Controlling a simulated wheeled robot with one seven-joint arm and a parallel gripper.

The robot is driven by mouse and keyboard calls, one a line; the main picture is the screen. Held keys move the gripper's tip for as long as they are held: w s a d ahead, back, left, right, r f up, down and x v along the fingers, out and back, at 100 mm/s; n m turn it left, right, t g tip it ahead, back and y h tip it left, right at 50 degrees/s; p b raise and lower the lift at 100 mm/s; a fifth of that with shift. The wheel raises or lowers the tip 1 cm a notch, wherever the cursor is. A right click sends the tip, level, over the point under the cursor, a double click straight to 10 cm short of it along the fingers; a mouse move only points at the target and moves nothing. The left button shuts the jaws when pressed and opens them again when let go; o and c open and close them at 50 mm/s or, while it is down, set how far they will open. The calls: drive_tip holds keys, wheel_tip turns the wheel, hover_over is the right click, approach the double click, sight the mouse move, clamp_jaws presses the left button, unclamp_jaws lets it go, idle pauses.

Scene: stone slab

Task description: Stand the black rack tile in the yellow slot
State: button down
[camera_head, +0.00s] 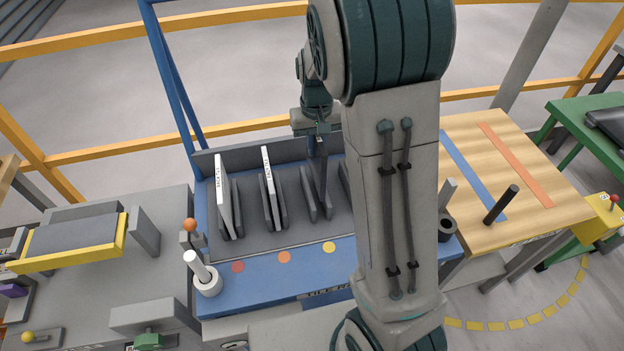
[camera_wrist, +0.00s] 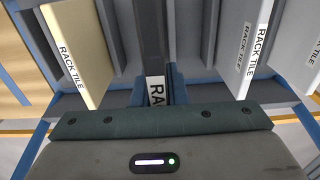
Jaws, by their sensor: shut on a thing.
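The black rack tile (camera_head: 321,168) is upright in my gripper (camera_head: 318,137), over the blue rack (camera_head: 215,275). Its lower part is between the grey dividers of the yellow slot (camera_head: 309,196), in line with the yellow dot (camera_head: 329,247). Whether its bottom edge touches the slot floor is hidden. In the wrist view, the black tile (camera_wrist: 152,40) is between the fingers of my gripper (camera_wrist: 158,88), which are shut on its labelled edge.
White tiles stand in the red-dot slot (camera_head: 222,185) and the orange-dot slot (camera_head: 268,175). The wrist view shows a cream tile (camera_wrist: 78,45) left of the black one and a white tile (camera_wrist: 255,45) right of it. My arm hides the rack's right part in the head view.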

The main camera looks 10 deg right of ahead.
sight(316, 171)
wheel_tip(316, 171, down, 9)
drive_tip(key=shift+s+p, duration=0.1)
drive_tip(key=shift+p, duration=0.5)
drive_tip(key=shift+f, duration=0.1)
drive_tip(key=shift+f, duration=0.15)
drive_tip(key=c, duration=1.5)
unclamp_jaws()
drive_tip(key=shift+o, duration=0.2)
drive_tip(key=shift+r, duration=0.2)
